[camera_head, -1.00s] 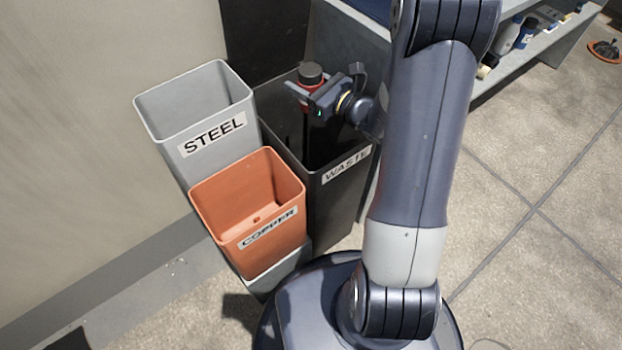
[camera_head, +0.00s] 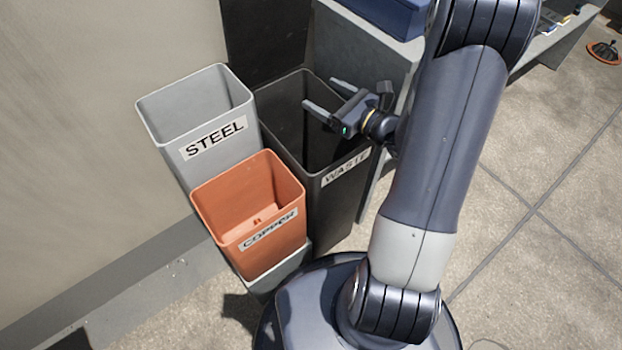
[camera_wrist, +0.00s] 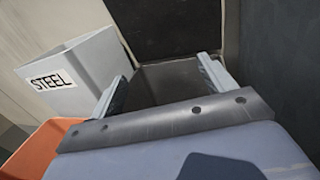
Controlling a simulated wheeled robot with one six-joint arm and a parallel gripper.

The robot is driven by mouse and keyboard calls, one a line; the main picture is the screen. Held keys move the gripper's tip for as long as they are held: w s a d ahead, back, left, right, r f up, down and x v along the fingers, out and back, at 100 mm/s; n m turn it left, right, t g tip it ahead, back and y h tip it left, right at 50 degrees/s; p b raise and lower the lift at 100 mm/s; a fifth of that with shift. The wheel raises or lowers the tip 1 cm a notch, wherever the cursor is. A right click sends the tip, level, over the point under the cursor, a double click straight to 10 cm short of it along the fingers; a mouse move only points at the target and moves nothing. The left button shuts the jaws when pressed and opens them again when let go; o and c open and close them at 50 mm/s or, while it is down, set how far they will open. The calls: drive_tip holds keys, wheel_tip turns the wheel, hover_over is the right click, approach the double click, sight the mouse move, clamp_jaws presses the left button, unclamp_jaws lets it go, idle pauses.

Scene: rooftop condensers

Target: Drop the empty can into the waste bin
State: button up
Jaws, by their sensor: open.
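The waste bin (camera_head: 338,207) is dark grey, labelled WASTE, and stands right of the other two bins. My gripper (camera_head: 320,93) is open and empty above the waste bin's opening. The wrist view shows its two fingers (camera_wrist: 158,85) spread apart, with the waste bin (camera_wrist: 170,75) opening between and beyond them. The can is not visible in either view now. The bin's floor is dark and hidden, so I cannot see what lies inside.
A grey STEEL bin (camera_head: 180,125) stands at the left; it also shows in the wrist view (camera_wrist: 95,62). An orange COPPER bin (camera_head: 250,240) stands in front. A grey bench (camera_head: 365,45) with a blue box (camera_head: 392,14) is behind right. Open floor (camera_head: 530,240) lies right.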

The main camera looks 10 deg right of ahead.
drive_tip(key=shift+v, duration=2.15)
drive_tip(key=shift+w+a, duration=0.1)
drive_tip(key=w+a+r+p, duration=0.1)
drive_tip(key=w+a+r, duration=0.2)
drive_tip(key=w+a, duration=0.3)
drive_tip(key=shift+w+r, duration=0.2)
drive_tip(key=shift+w, duration=1.1)
drive_tip(key=shift+a+f, duration=0.1)
drive_tip(key=shift+f, duration=0.05)
